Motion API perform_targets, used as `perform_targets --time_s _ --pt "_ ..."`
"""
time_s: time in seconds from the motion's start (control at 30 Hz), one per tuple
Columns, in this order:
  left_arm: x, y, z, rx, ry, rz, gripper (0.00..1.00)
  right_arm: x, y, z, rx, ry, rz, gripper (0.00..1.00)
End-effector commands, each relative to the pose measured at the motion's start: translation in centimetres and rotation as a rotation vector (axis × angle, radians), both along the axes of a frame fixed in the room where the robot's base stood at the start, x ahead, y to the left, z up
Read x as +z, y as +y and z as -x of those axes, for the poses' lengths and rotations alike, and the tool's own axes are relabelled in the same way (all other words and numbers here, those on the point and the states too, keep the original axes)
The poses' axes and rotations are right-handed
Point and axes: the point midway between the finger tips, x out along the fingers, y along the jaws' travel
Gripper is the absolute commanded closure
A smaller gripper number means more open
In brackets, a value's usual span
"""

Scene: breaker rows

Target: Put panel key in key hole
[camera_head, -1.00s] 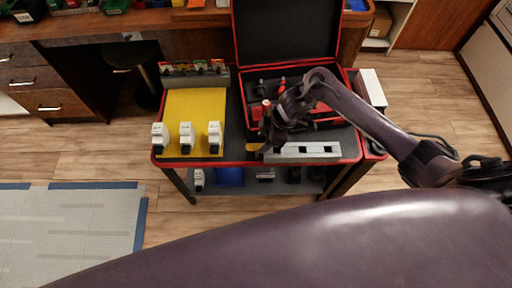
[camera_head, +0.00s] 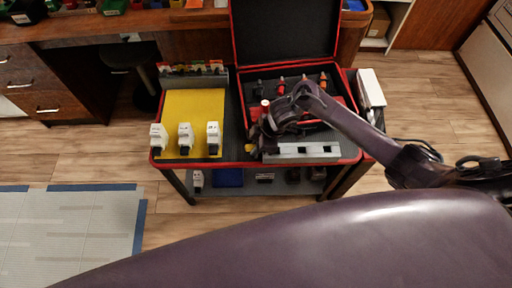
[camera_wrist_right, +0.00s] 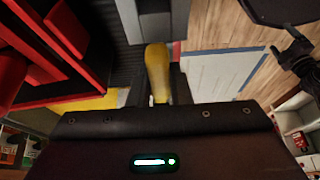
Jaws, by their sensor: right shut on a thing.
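My right gripper (camera_head: 257,140) is over the cart's front edge, beside the left end of a grey metal bar (camera_head: 300,151) with dark square openings. It is shut on a yellow-handled piece, apparently the panel key (camera_wrist_right: 157,72), which shows between the fingers in the wrist view. In the head view only a small yellow bit of it (camera_head: 249,148) shows; its tip is hidden. I cannot tell which opening is the key hole. My left gripper is not in view.
An open red-edged black case (camera_head: 285,35) holds several tools behind the bar. A yellow plate (camera_head: 195,103) with three white breakers (camera_head: 185,137) lies at left, and a row of coloured breakers (camera_head: 193,68) stands behind it. A white box (camera_head: 370,88) is at right.

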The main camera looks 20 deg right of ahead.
Motion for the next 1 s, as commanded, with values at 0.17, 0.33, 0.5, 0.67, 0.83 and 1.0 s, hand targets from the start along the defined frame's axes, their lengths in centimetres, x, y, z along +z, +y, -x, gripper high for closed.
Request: perform_targets --time_s 0.17,0.33,0.5,0.67,0.83,1.0 --pt "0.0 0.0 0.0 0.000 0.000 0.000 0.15 0.1 0.0 0.0 0.000 -0.001 0.000 1.00" --pt "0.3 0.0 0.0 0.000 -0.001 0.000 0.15 1.0 0.0 -0.1 0.000 -0.002 0.000 1.00" --pt "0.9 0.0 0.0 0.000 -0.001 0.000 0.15 3.5 0.0 -0.1 0.000 -0.005 0.000 1.00" --pt "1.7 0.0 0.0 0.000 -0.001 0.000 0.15 7.6 0.0 -0.2 0.002 -0.008 0.000 1.00" --pt "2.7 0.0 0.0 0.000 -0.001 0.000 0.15 12.7 0.0 -0.2 0.003 -0.007 0.001 1.00" --pt "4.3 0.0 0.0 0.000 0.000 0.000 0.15 17.0 -0.1 -0.2 0.002 -0.007 0.004 1.00"
